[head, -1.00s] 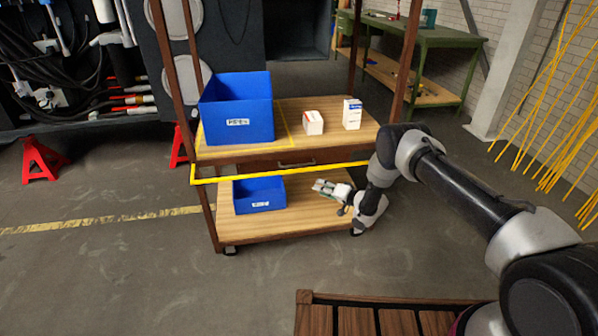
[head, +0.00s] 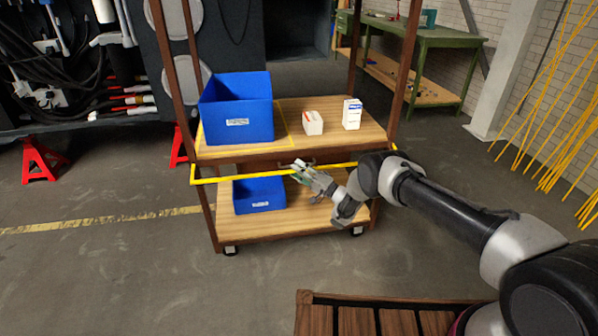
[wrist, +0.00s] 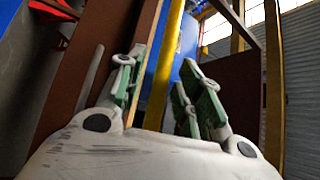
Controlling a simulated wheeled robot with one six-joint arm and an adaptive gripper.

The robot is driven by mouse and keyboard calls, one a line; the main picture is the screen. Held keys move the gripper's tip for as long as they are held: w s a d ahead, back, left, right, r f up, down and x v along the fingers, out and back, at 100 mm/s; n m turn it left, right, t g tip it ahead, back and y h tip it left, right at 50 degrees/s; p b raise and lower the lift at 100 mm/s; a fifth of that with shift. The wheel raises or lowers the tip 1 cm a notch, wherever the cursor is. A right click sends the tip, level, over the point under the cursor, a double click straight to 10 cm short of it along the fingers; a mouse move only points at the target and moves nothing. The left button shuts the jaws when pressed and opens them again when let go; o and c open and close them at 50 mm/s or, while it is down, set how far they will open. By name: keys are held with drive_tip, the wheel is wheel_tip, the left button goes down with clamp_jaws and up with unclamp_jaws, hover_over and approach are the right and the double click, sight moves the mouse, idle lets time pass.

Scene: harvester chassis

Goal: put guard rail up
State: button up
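The guard rail (head: 235,178) is a yellow bar running level across the cart's front, just below the upper shelf. My gripper (head: 299,170) is at the middle of the rail in the head view. In the wrist view the yellow rail (wrist: 165,65) runs up between the two green-padded fingers of my gripper (wrist: 163,90). The fingers are apart, with the rail in line with the gap. I cannot tell whether either finger touches it. The wooden cart (head: 350,142) has dark brown posts and carries the rail across its front.
A large blue bin (head: 236,105) and two small white boxes (head: 313,123) (head: 352,114) stand on the upper shelf. A smaller blue bin (head: 259,194) is on the lower shelf (head: 290,220). A grey drawer handle (wrist: 92,75) is close beside my gripper.

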clamp_jaws()
